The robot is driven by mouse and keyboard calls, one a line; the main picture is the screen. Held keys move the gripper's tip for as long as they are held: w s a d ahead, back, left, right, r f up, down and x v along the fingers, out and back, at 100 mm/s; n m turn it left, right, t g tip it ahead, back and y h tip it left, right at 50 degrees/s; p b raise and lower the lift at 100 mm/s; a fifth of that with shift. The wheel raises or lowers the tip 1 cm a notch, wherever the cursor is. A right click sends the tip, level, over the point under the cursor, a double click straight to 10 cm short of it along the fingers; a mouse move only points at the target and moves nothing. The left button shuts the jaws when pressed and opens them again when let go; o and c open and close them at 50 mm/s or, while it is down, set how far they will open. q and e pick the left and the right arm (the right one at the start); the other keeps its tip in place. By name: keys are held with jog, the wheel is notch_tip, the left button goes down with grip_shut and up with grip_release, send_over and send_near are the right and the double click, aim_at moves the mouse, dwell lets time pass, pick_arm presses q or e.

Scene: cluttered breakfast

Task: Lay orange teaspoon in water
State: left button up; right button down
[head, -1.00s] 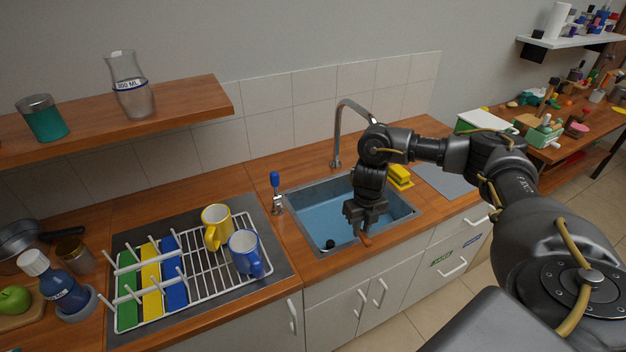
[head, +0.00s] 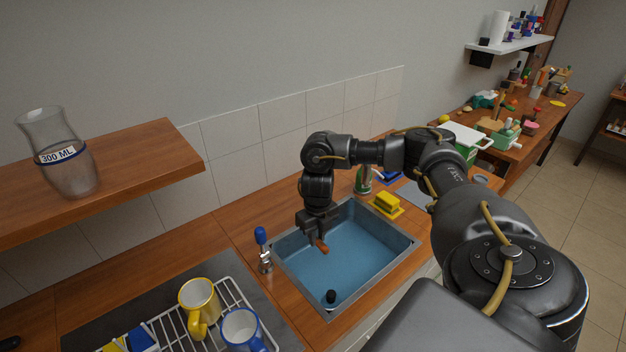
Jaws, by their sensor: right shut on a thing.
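My right gripper (head: 317,234) hangs pointing down over the left back part of the sink. It is shut on the orange teaspoon (head: 322,247), of which only a short orange end shows below the fingers. The rest of the spoon is hidden by the gripper. The water (head: 365,256) is a blue surface in the grey-rimmed sink. The spoon appears above the water; I cannot tell whether it touches it. My left gripper is not in view.
A blue-topped handle (head: 262,240) stands at the sink's left edge, and a dark stopper (head: 330,296) shows at its front. A yellow sponge (head: 386,202) lies behind right. A yellow mug (head: 199,306) and a blue mug (head: 243,329) stand on the rack. A shelf (head: 150,160) juts out left.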

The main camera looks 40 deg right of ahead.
jog(key=shift+w+a, duration=0.1)
jog(key=shift+w+f, duration=0.1)
jog(key=shift+w, duration=0.15)
jog(key=b, duration=0.3)
send_over(315, 276)
notch_tip(315, 276, down, 4)
notch_tip(315, 276, down, 10)
jog(key=b, duration=0.6)
pick_arm(q)
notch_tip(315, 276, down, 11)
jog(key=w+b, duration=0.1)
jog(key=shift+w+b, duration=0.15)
jog(key=shift+b, duration=0.25)
pick_arm(e)
jog(key=shift+f, duration=0.85)
pick_arm(q)
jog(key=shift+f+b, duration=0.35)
jog(key=shift+b, duration=0.05)
pick_arm(e)
jog(key=shift+f, duration=0.6)
jog(key=c, duration=1.2)
grip_release()
jog(key=shift+c, duration=0.2)
